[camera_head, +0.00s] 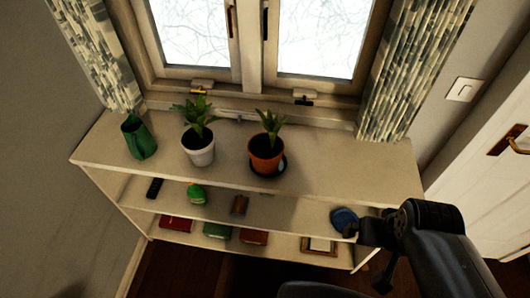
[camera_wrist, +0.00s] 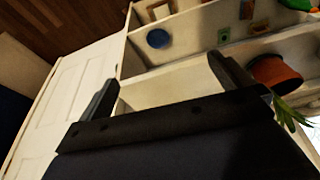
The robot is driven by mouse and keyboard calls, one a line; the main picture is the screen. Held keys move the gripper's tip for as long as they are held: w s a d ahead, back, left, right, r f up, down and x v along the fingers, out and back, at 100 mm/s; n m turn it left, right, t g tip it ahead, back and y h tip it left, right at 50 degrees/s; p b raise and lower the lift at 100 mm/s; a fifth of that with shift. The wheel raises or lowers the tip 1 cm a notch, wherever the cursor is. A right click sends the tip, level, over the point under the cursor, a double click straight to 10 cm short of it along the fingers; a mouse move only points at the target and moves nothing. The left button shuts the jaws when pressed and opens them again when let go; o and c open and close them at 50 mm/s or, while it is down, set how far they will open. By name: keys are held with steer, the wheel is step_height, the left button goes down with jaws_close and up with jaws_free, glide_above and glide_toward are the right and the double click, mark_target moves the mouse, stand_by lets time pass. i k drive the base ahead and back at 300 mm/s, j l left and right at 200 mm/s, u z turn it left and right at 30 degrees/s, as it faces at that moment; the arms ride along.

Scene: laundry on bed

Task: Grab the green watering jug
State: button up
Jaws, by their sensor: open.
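The green watering jug (camera_head: 138,137) stands upright at the left end of the shelf unit's top, in the head view. It looks dark green with an open top. It is not seen in the wrist view. My gripper (camera_head: 372,258) is at the right front of the shelf unit, far from the jug. In the wrist view my gripper (camera_wrist: 165,82) shows two dark fingers spread wide with nothing between them.
On the shelf top (camera_head: 330,170), a white potted plant (camera_head: 198,148) and an orange potted plant (camera_head: 265,152) stand between jug and gripper. Lower shelves hold a green item (camera_head: 196,194), a blue round item (camera_head: 343,219) and books. The top's right part is clear. Curtains flank the window.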

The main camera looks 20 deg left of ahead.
mark_target(141, 144)
steer(key=u, duration=2)
steer(key=i+j+z, duration=1.1)
steer(key=j, duration=0.15)
